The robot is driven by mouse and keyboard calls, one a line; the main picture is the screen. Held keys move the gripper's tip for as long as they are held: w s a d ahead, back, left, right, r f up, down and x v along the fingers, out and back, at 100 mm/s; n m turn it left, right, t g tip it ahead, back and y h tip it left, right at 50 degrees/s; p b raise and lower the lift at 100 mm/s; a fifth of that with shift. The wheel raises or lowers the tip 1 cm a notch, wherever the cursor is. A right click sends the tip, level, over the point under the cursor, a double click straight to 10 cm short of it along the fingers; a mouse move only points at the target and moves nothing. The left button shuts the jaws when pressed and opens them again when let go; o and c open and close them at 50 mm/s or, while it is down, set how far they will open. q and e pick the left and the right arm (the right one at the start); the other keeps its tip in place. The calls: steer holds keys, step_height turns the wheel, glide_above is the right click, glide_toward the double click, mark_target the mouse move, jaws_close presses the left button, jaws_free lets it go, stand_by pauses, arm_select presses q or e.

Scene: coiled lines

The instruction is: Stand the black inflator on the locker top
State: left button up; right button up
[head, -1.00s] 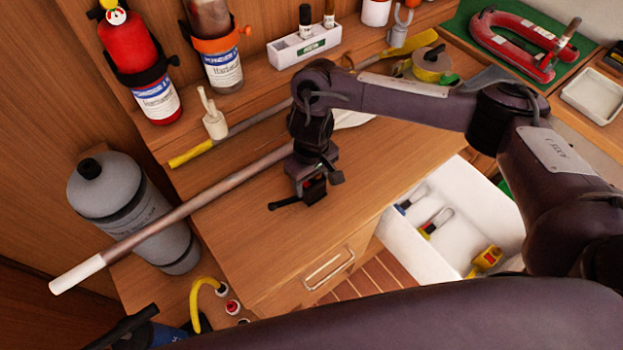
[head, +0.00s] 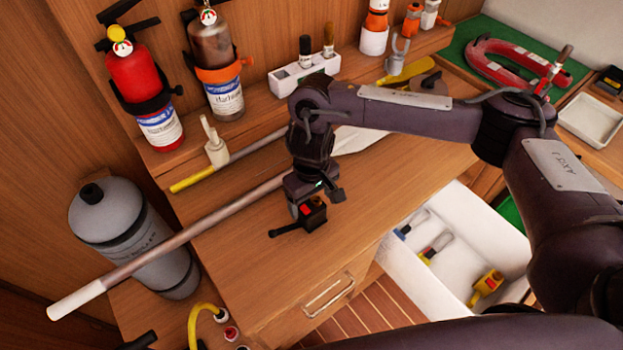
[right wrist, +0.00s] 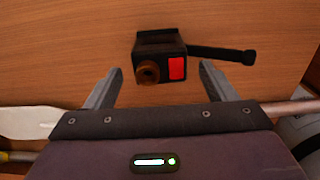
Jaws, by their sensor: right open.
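The black inflator (head: 314,214) has a red patch and rests on the wooden locker top (head: 250,250), near its front. In the right wrist view the inflator (right wrist: 160,58) shows a brown round nozzle and a black handle sticking out sideways to the right. Whether its body is fully upright is hard to tell. My right gripper (head: 310,196) is close above and beside it. In the right wrist view my right gripper (right wrist: 160,88) has its fingers spread wide, with the inflator just beyond the tips and not clasped. My left gripper is not in view.
A long paddle (head: 180,243) lies across the locker top behind my right gripper. A grey cylinder (head: 130,225) stands at left. An open white drawer (head: 460,235) is at right. Extinguishers (head: 145,90) and a white holder (head: 300,78) line the back.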

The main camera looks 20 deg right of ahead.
mark_target(311, 206)
step_height(311, 206, up, 9)
stand_by(0.3)
steer(key=shift+f, duration=0.15)
stand_by(0.3)
